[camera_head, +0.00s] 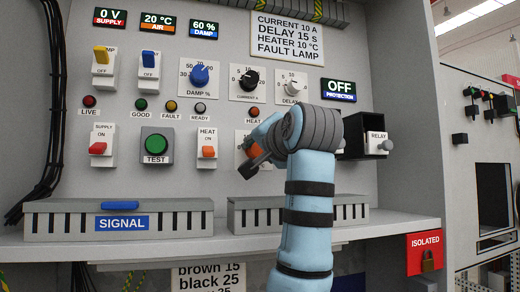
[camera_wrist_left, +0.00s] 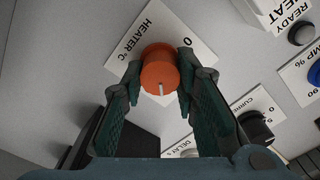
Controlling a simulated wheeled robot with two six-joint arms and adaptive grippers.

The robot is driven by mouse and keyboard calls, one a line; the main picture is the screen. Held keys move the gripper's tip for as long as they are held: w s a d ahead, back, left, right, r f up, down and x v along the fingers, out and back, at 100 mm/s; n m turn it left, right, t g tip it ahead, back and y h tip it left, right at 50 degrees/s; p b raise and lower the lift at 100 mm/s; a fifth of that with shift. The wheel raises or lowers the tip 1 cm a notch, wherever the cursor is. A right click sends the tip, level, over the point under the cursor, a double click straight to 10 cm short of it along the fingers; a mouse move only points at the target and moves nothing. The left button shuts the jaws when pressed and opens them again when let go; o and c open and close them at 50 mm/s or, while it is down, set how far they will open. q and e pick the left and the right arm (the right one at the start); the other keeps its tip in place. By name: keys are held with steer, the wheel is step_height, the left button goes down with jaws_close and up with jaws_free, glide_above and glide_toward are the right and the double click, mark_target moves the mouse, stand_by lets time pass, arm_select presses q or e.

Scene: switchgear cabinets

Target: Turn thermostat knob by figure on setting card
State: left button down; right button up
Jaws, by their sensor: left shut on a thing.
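The orange thermostat knob (camera_wrist_left: 158,68) sits on a white plate (camera_wrist_left: 146,22) marked "HEATER °C", with a 0 visible. Its white pointer line points toward the bottom of the wrist view. My left gripper (camera_wrist_left: 159,80) is shut on the knob, one finger on each side. In the head view the left gripper (camera_head: 252,158) and wrist cover most of the plate, and only a bit of the orange knob (camera_head: 253,149) shows. The setting card (camera_head: 289,38) reads "CURRENT 10 A, DELAY 15 S, HEATER 10 °C, FAULT LAMP". The rest of the scale is hidden.
Above the heater knob are a black CURRENT knob (camera_head: 248,80) and a white DELAY knob (camera_head: 292,86). A HEAT switch (camera_head: 207,146) is left of the gripper. A RELAY box (camera_head: 364,136) protrudes at right. A slotted grey duct (camera_head: 60,222) runs along the shelf below.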

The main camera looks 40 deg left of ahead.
arm_select(q)
steer(key=n, duration=0.7)
steer(key=shift+f, duration=0.1)
steer(key=n, duration=0.3)
steer(key=shift+n, duration=0.4)
steer(key=shift+a+n, duration=0.1)
steer(key=shift+n, duration=1.8)
steer(key=c, duration=1.3)
jaws_free()
steer(key=shift+v, duration=5.8)
